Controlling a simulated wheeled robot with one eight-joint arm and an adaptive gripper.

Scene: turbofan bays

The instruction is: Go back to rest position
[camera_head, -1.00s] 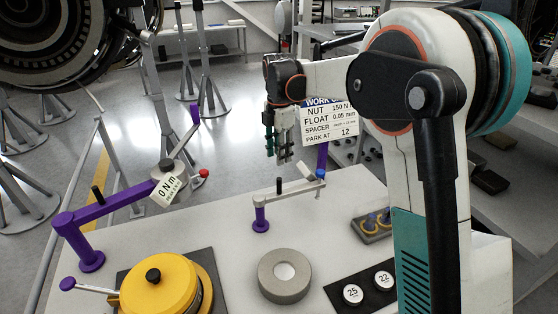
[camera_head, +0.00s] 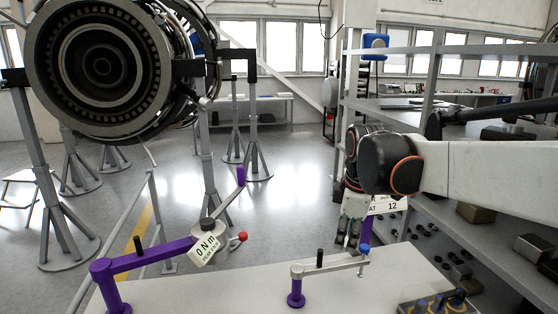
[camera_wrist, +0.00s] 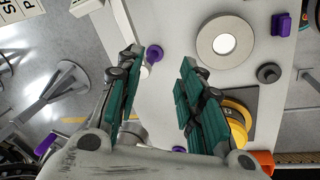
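My gripper (camera_head: 348,236) hangs at the end of my arm, at the right of the head view, beyond the far side of the workbench (camera_head: 215,290) and partly in front of the white sign (camera_head: 388,205). In the wrist view my gripper (camera_wrist: 158,75) has its green-padded fingers spread apart with nothing between them. Below it in that view lie the bench top, a grey ring (camera_wrist: 206,40) and a yellow round part (camera_wrist: 236,122) partly hidden by a finger.
A purple arm with a 0 Nm tag (camera_head: 207,248) stands on the bench's left. A small pivoting arm (camera_head: 325,267) stands near my gripper. A shelf rack (camera_head: 480,215) is close on the right. A turbofan (camera_head: 105,65) hangs at the upper left. Open floor lies beyond.

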